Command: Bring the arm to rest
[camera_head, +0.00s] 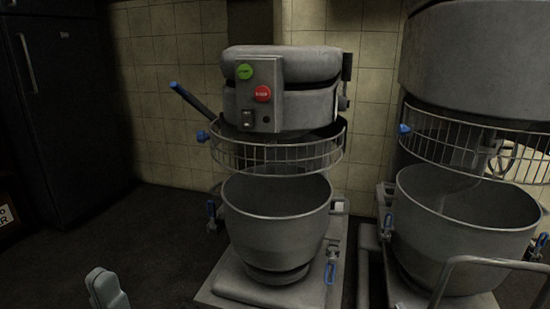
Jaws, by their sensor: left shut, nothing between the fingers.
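My left gripper (106,290) shows at the bottom left edge as a small pale grey piece. It is shut and empty, apart from everything around it, over the dark floor. The rest of the left arm is out of the picture. My right gripper is not in view.
A grey mixer with a bowl (277,225), wire guard (285,155) and green and red buttons stands in the middle. A second mixer bowl (460,225) stands at the right, with a curved metal rail (500,263) before it. A dark cabinet (70,110) is at the left. Dark floor (150,240) lies clear between.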

